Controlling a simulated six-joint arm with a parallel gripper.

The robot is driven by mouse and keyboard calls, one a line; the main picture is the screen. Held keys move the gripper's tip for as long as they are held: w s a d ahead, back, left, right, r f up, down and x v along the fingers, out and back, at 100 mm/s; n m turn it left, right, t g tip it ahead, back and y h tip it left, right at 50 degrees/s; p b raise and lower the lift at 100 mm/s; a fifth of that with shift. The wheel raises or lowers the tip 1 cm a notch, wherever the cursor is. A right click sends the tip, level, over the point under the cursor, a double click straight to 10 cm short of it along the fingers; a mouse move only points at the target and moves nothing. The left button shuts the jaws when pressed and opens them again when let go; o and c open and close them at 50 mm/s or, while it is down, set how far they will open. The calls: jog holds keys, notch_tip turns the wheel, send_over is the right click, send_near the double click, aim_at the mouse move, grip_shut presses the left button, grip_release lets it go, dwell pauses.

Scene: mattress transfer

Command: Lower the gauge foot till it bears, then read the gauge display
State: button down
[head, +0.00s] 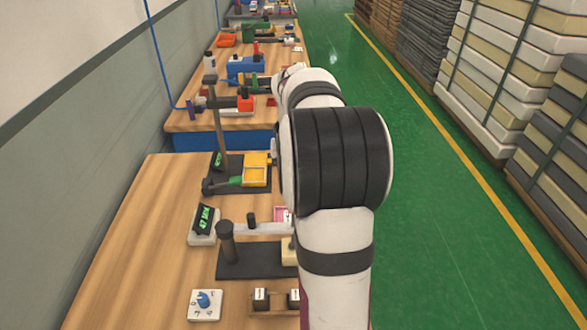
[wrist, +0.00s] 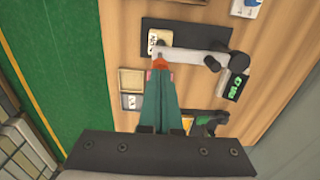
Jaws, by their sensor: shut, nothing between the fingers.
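The gauge stand has a black base plate (head: 245,262), a dark post (head: 227,250) and a pale grey arm (head: 262,229). In the wrist view the grey arm (wrist: 192,57) reaches across the base (wrist: 205,34) to a cream block (wrist: 158,38). My gripper (wrist: 160,70) is shut and empty, its teal fingers pointing at the arm's end. An orange piece (wrist: 160,63) shows at the fingertips; whether they touch it is unclear. The gauge foot and any gap below it are hidden. The display (head: 205,219) shows green characters, apparently 47 MM, too small to be sure; it also appears in the wrist view (wrist: 237,87).
A white plate with a blue knob (head: 205,304) and dark blocks with white labels (head: 262,298) stand at the front. A second stand (head: 225,160) with a yellow tray (head: 256,172) is behind. The green floor (head: 440,250) at right is open; stacked mattresses (head: 510,75) lie beyond.

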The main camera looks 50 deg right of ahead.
notch_tip(320, 180, up, 14)
jog(key=shift+f, duration=0.2)
jog(key=shift+a, duration=0.1)
jog(key=s+a+f+n, duration=0.1)
jog(key=a+f, duration=0.1)
jog(key=a, duration=0.6)
jog(key=s+a+f+n, duration=0.1)
jog(key=s+a, duration=0.1)
jog(key=a, duration=0.7)
jog(key=s+a+f+n+y, duration=0.1)
jog(key=s+a+f, duration=1.1)
jog(key=s+a, duration=0.1)
jog(key=shift+s+a+y, duration=0.4)
jog(key=shift+s, duration=0.3)
